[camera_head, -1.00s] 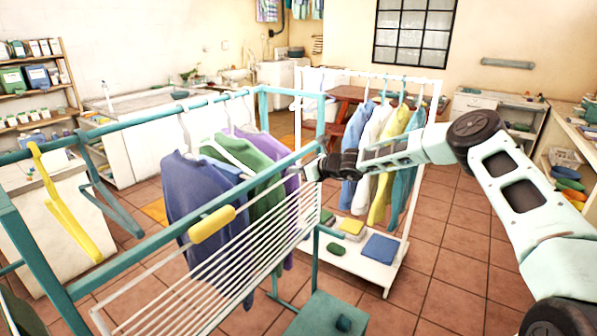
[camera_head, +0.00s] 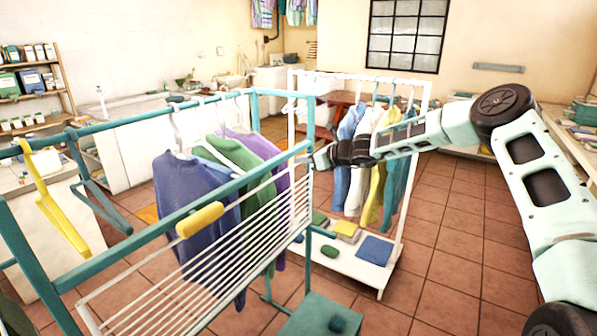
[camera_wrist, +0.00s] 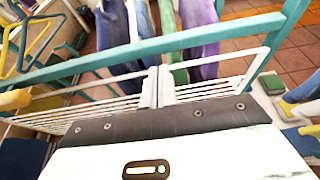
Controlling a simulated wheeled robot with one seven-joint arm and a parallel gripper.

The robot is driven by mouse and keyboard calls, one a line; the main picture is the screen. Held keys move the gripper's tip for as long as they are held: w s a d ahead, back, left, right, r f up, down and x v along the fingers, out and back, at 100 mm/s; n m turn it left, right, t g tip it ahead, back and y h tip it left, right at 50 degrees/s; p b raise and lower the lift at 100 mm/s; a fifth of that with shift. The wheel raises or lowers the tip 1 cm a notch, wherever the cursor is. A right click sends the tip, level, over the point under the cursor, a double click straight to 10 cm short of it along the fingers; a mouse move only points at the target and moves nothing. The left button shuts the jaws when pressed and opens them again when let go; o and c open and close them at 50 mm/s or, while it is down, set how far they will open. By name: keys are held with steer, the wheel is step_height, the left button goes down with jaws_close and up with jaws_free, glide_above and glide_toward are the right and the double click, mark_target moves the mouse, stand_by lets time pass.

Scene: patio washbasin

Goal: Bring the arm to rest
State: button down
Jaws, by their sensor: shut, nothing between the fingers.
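My arm reaches in from the right in the head view, and my gripper (camera_head: 318,158) is at the right end of the teal drying rack (camera_head: 160,243). In the wrist view the fingers of my gripper (camera_wrist: 158,88) are together with nothing between them. They appear in front of the rack's white wires and teal bar (camera_wrist: 180,42); I cannot tell whether they touch them. Part of the gripper is hidden by the wrist in the head view.
Blue, green and purple sweaters (camera_head: 190,185) hang on the teal rack with a yellow hanger (camera_head: 52,195). A white garment rack (camera_head: 408,220) with several clothes stands just behind my forearm. A teal stool (camera_head: 320,318) is below. Open tiled floor (camera_head: 450,230) lies to the right.

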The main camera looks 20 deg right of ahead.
steer(key=shift+s+d+r+b, duration=0.15)
steer(key=shift+s+d+r, duration=0.2)
steer(key=shift+r, duration=0.35)
steer(key=shift+s+d+r+b, duration=0.2)
steer(key=shift+s+r, duration=0.2)
steer(key=shift+r, duration=0.25)
steer(key=shift+s+d+r+b, duration=0.15)
steer(key=shift+s+d+r, duration=0.2)
steer(key=shift+r, duration=0.35)
steer(key=s+a+f+n+g+b, duration=0.2)
steer(key=s+a+n+g, duration=0.2)
steer(key=s+a+n, duration=0.65)
steer(key=s+a+f+n+g+b, duration=0.15)
steer(key=s+a+n+g, duration=0.45)
steer(key=s+a, duration=0.8)
steer(key=s+a+f+n+g+h+b, duration=0.1)
steer(key=s+a+f+n+h, duration=0.1)
steer(key=s+n, duration=0.45)
steer(key=s+a+f+n+g+h+b, duration=0.15)
steer(key=s+n, duration=0.25)
steer(key=s, duration=0.5)
steer(key=s+d+f+n+h, duration=0.1)
steer(key=s+d+n+h, duration=0.1)
steer(key=s+d+n, duration=0.2)
steer(key=s+d+f+n+t+h+b, duration=0.1)
steer(key=s+d+n, duration=0.3)
steer(key=s, duration=0.6)
steer(key=shift+s+f+n+h, duration=0.3)
steer(key=shift+n+h, duration=0.25)
steer(key=shift+n, duration=0.25)
